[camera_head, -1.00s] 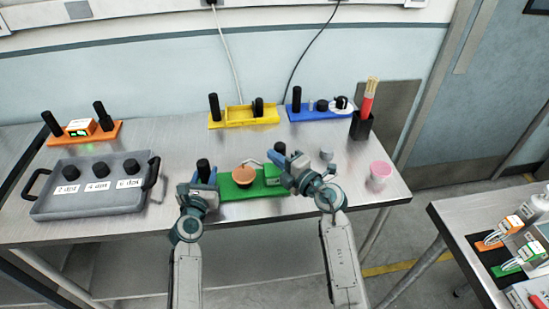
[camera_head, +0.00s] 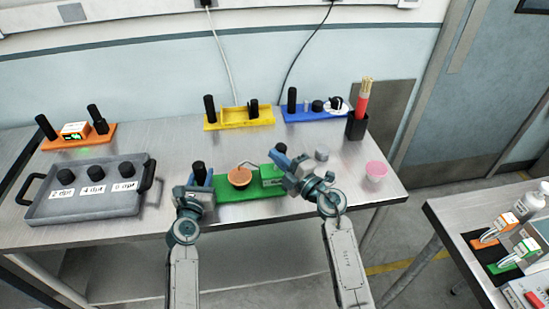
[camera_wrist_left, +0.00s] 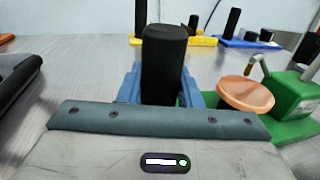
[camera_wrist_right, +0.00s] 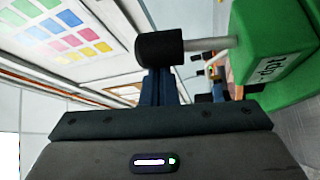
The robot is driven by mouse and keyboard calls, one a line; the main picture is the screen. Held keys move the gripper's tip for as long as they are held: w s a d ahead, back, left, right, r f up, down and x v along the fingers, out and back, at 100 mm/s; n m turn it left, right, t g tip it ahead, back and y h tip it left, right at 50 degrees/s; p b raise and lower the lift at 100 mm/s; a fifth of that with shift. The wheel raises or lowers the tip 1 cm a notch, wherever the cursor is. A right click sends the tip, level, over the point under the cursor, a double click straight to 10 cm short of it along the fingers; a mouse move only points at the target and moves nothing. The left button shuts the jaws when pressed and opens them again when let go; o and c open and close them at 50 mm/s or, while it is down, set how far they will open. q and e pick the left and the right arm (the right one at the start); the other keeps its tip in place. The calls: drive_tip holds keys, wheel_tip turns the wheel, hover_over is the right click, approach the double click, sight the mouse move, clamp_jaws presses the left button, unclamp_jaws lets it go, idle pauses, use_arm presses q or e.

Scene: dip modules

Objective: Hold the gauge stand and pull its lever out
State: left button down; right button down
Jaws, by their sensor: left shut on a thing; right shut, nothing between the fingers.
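The gauge stand has a green base (camera_head: 240,195), a black post (camera_head: 199,172), an orange round dish (camera_head: 240,177) and a green block (camera_wrist_right: 270,45). My left gripper (camera_head: 200,184) is shut around the black post, which stands upright between its fingers in the left wrist view (camera_wrist_left: 165,65). The lever is a metal rod (camera_wrist_right: 210,43) with a black knob (camera_wrist_right: 158,48), sticking out of the green block. My right gripper (camera_wrist_right: 163,85) is shut with nothing between its fingers, right beside the knob; I cannot tell whether they touch.
A grey tray (camera_head: 85,205) with black knobs stands at the left. Orange (camera_head: 70,142), yellow (camera_head: 239,117) and blue (camera_head: 325,113) stands line the back. A black holder (camera_head: 356,128), a grey knob (camera_head: 321,153) and a pink cup (camera_head: 376,170) are at the right.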

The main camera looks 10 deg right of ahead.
drive_tip(key=d+m+t, duration=0.1)
drive_tip(key=d+m, duration=0.1)
drive_tip(key=m, duration=0.1)
drive_tip(key=shift+d+f+t, duration=0.1)
drive_tip(key=shift+f+t, duration=0.1)
drive_tip(key=shift+t, duration=0.2)
drive_tip(key=shift+d+f, duration=0.3)
drive_tip(key=shift+d, duration=0.5)
drive_tip(key=s+a+r, duration=0.1)
drive_tip(key=a+r, duration=0.2)
drive_tip(key=f+v, duration=0.1)
drive_tip(key=v, duration=0.9)
drive_tip(key=shift+a+f, duration=0.25)
drive_tip(key=shift+a, duration=0.1)
